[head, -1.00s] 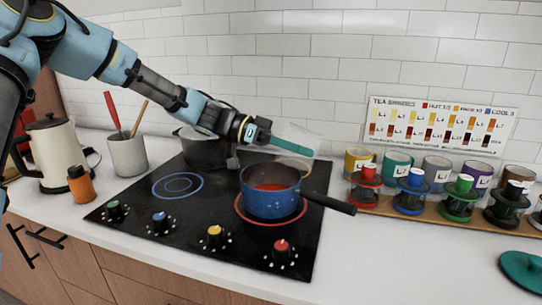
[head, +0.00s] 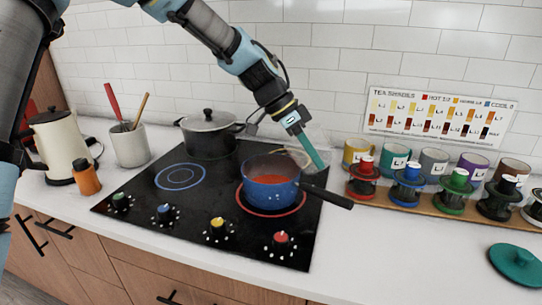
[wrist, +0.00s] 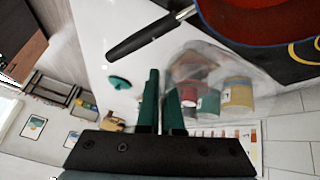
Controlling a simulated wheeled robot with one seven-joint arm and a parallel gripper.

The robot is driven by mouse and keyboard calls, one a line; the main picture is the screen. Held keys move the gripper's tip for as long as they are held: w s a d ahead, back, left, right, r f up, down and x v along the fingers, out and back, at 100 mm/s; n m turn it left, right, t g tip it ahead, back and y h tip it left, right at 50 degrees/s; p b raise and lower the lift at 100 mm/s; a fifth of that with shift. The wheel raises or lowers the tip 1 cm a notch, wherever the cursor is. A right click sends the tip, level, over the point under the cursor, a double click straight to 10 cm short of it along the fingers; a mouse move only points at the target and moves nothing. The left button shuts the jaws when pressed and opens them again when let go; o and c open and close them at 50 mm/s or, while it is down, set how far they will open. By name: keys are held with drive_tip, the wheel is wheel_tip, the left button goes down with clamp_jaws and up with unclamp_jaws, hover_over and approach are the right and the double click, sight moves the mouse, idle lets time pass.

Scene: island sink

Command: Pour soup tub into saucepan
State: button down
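The blue saucepan (head: 270,190) stands on the front right burner, with red-orange contents inside and its black handle pointing right. Its rim and handle also show at the top of the wrist view (wrist: 240,40). My gripper (head: 318,163) points down with green fingers just right of the pan's rim, above the handle side. The soup tub (wrist: 208,60) is see-through and lies at the fingertips in the wrist view, tilted. The fingers are close together and seem to pinch its edge. In the head view it is faint around the fingers. Any soup left inside cannot be made out.
Coloured mugs and small jars stand along a wooden board (head: 400,200) at right. A green lid (head: 518,264) lies on the counter.

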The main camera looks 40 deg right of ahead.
drive_tip(key=s+f+t+y, duration=0.1)
drive_tip(key=f+t, duration=0.1)
drive_tip(key=s+d+f+t+y, duration=0.1)
drive_tip(key=f+t, duration=0.1)
drive_tip(key=f, duration=0.1)
drive_tip(key=s+d+f+t+y, duration=0.1)
drive_tip(key=s+f+t, duration=0.1)
drive_tip(key=shift+d+f+y+p, duration=0.15)
drive_tip(key=shift+d+y+p, duration=0.15)
drive_tip(key=shift+y, duration=0.1)
drive_tip(key=shift+s+f, duration=0.1)
drive_tip(key=shift+f, duration=0.15)
drive_tip(key=shift+s, duration=0.1)
